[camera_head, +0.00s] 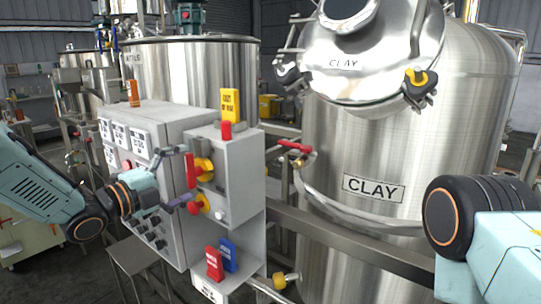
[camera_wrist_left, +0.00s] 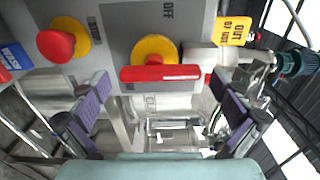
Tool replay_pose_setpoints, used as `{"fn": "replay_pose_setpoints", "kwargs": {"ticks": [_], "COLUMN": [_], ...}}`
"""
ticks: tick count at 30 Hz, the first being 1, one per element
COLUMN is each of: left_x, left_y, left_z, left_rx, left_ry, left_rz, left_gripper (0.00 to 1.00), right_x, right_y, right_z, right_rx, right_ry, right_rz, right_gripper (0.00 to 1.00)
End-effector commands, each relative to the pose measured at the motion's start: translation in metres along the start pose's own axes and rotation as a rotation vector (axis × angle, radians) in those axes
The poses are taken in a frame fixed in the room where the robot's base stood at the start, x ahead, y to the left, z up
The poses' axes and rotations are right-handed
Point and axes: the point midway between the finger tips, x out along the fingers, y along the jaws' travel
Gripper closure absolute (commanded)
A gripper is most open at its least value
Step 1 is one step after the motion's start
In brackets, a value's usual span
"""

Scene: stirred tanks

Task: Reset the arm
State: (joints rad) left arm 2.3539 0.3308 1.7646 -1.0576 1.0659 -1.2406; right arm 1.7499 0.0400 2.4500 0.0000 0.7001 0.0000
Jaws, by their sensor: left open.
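My left gripper (camera_head: 172,178) reaches in from the left in the head view, in front of the grey control box (camera_head: 233,150). Its jaws are open and empty. In the left wrist view the two purple-padded fingers (camera_wrist_left: 160,84) stand wide apart, with the red switch handle (camera_wrist_left: 160,73) on a yellow disc seen between and beyond them. A red push button (camera_wrist_left: 56,46) on a yellow ring is to its left. In the head view the switch (camera_head: 203,167) is above the button (camera_head: 196,204), close to the fingers. My right arm shows at the right edge, its gripper out of view.
A yellow "out of use" tag (camera_head: 230,105) stands on the box. Red (camera_head: 214,264) and blue (camera_head: 229,254) tags are on the shelf below. A large steel CLAY tank (camera_head: 375,220) stands at right, with a pipe and rail before it. Another tank (camera_head: 200,70) is behind the box.

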Motion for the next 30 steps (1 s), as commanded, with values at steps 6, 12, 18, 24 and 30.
{"fn": "replay_pose_setpoints", "kwargs": {"ticks": [6, 12, 18, 24, 30], "left_x": [0.015, 0.015, 0.014, 0.015, 0.014], "left_y": [-0.003, -0.004, -0.003, -0.003, -0.003], "left_z": [0.000, 0.001, 0.002, 0.004, 0.005], "left_rx": [-0.085, -0.233, -0.396, -0.567, -0.735], "left_ry": [0.000, 0.000, 0.001, 0.001, 0.001], "left_rz": [-0.001, -0.001, 0.001, 0.000, 0.000], "left_gripper": [0.00, 0.00, 0.00, 0.00, 0.00], "right_x": [-0.013, -0.029, -0.045, -0.060, -0.072], "right_y": [0.000, 0.000, 0.000, 0.000, -0.001], "right_z": [0.000, 0.000, 0.000, 0.000, 0.000], "right_rx": [0.000, 0.000, 0.000, 0.000, 0.000], "right_ry": [0.000, 0.000, 0.000, 0.000, 0.000], "right_rz": [0.000, 0.000, 0.000, 0.000, 0.000], "right_gripper": [0.60, 0.60, 0.60, 0.60, 0.60]}}
